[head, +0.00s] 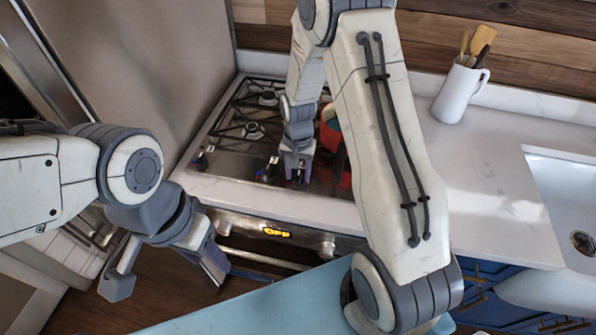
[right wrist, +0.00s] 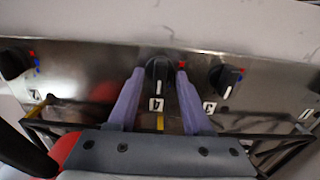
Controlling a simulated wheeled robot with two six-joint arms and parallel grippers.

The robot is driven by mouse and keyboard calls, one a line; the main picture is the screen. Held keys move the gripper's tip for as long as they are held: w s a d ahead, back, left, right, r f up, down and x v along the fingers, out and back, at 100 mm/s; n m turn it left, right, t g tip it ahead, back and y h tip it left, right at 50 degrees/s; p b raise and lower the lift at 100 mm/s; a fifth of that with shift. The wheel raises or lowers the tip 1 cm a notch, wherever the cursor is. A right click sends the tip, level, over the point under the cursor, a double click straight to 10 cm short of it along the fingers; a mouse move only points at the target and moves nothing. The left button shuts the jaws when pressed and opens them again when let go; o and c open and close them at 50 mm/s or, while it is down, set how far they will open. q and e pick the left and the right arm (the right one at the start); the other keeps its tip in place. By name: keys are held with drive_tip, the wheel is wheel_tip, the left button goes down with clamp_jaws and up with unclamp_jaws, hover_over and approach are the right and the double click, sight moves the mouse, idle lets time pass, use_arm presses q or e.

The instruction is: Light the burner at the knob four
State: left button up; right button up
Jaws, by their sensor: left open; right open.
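Knob four (right wrist: 158,68) is a black knob with a white mark on the steel control strip; its "4" label (right wrist: 156,104) shows just below it in the right wrist view. The white mark points toward the label. My right gripper (right wrist: 160,76) is open, with one purple finger on each side of the knob; I cannot tell whether they touch it. In the head view my right gripper (head: 296,168) is at the front of the cooktop (head: 238,160) and hides the knob. My left gripper (head: 166,272) is open and empty, in front of the counter.
Neighbouring knobs stand to the left (right wrist: 14,62) and right (right wrist: 226,77) of knob four. A red pot (head: 344,172) sits on the cooktop, partly behind my right arm. A white utensil jug (head: 460,92) and a sink (head: 565,200) are at the right.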

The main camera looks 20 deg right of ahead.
clamp_jaws()
drive_tip(key=shift+n, duration=0.4)
drive_tip(key=n, duration=0.4)
drive_tip(key=shift+n, duration=0.4)
drive_tip(key=n, duration=0.5)
drive_tip(key=shift+b, duration=0.3)
drive_tip(key=n, duration=0.5)
drive_tip(key=shift+n, duration=0.4)
drive_tip(key=n, duration=0.4)
drive_tip(key=shift+w+n, duration=0.1)
drive_tip(key=shift+n, duration=0.3)
drive_tip(key=shift+r, duration=0.1)
